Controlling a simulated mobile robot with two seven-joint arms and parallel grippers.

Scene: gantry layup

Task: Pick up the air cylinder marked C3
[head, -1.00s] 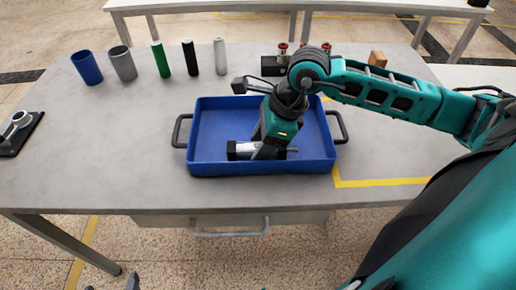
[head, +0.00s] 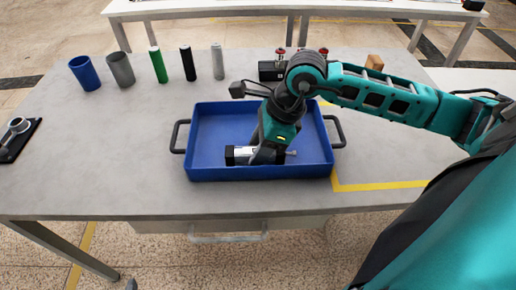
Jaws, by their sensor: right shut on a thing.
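An air cylinder (head: 240,154), silver with black end caps and a thin rod, lies lengthwise in the front part of a blue tray (head: 262,173) with dark side handles. No C3 mark can be read on it at this size. My right gripper (head: 265,155) reaches down into the tray and is shut on the cylinder's middle, hiding part of its body. I cannot tell whether the cylinder touches the tray floor. My left gripper is not in view.
Blue (head: 84,73) and grey (head: 120,69) cups stand at the back left, beside green (head: 158,64), black (head: 188,62) and light grey (head: 217,61) upright cylinders. A black fixture with red parts (head: 271,70) and a wooden block (head: 374,62) stand behind the tray.

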